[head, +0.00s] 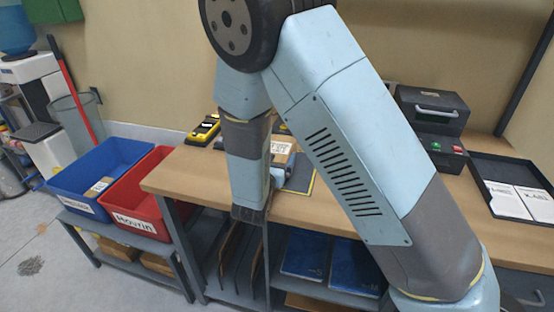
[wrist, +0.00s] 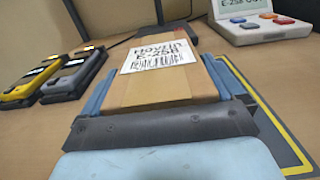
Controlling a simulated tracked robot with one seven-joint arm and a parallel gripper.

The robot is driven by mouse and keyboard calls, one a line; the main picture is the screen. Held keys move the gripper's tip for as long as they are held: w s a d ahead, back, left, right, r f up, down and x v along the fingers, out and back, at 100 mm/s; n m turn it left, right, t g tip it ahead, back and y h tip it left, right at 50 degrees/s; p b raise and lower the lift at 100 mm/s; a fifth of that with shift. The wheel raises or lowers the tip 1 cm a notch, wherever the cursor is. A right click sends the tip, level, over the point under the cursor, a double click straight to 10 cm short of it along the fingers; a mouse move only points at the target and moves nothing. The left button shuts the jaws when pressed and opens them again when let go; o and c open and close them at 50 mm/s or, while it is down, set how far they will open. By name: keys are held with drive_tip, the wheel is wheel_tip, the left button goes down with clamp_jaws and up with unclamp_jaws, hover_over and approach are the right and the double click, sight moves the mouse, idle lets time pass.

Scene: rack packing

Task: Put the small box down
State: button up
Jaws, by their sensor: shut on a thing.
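The small box (wrist: 165,92) is brown cardboard with a white label that reads roughly "Hovlin E-258" and a barcode. In the wrist view my gripper (wrist: 160,85) is shut on it, with a blue finger along each side. In the head view the box (head: 281,149) shows only partly behind my arm, above the wooden table. My gripper (head: 272,180) is mostly hidden there. I cannot tell whether the box touches the surface. A dark mat (wrist: 265,118) with a yellow border lies under and right of it. A red bin (head: 122,205), labelled "Hovlin", stands left of the table.
A blue bin (head: 65,180) with a small box inside stands beside the red bin. Yellow and black scanners (wrist: 45,80) sit left of the box. A button device (wrist: 258,22) stands behind at right. A black tray (head: 482,170) with white papers and a dark machine (head: 432,105) occupy the table's right.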

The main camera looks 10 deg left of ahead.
drive_tip(key=shift+f, duration=0.3)
drive_tip(key=shift+f, duration=0.1)
drive_tip(key=o, duration=0.8)
